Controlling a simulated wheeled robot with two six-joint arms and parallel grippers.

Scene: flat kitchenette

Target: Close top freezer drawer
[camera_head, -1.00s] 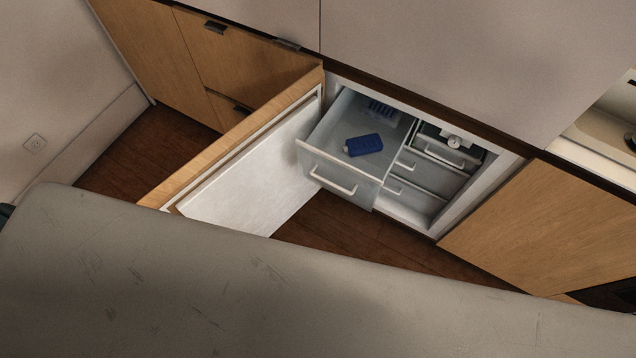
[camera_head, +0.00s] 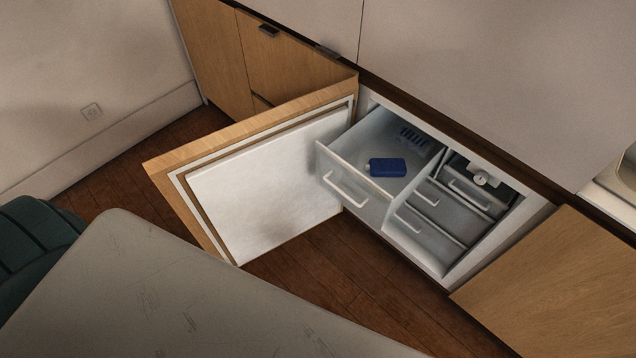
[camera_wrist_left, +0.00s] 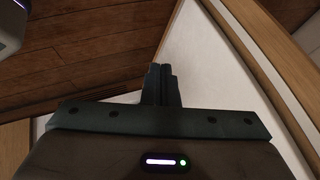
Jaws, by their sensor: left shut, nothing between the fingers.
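The top freezer drawer (camera_head: 352,190) is pulled out of the freezer cabinet in the head view. It has a pale front with a white bar handle (camera_head: 345,188). A blue item (camera_head: 387,167) lies inside it, with a blue ice-tray-like piece (camera_head: 413,137) farther back. The wooden freezer door (camera_head: 262,190) stands wide open to the left of the drawer. My left gripper (camera_wrist_left: 162,72) shows only in the left wrist view, shut and empty, with the white inner door panel (camera_wrist_left: 200,70) and dark floor beyond it.
Lower drawers (camera_head: 428,217) sit inside the cabinet. A grey table (camera_head: 150,290) fills the lower left, with a dark green seat (camera_head: 38,240) beside it. Wooden floor (camera_head: 330,262) lies free between table and freezer. A wooden panel (camera_head: 555,285) is at right.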

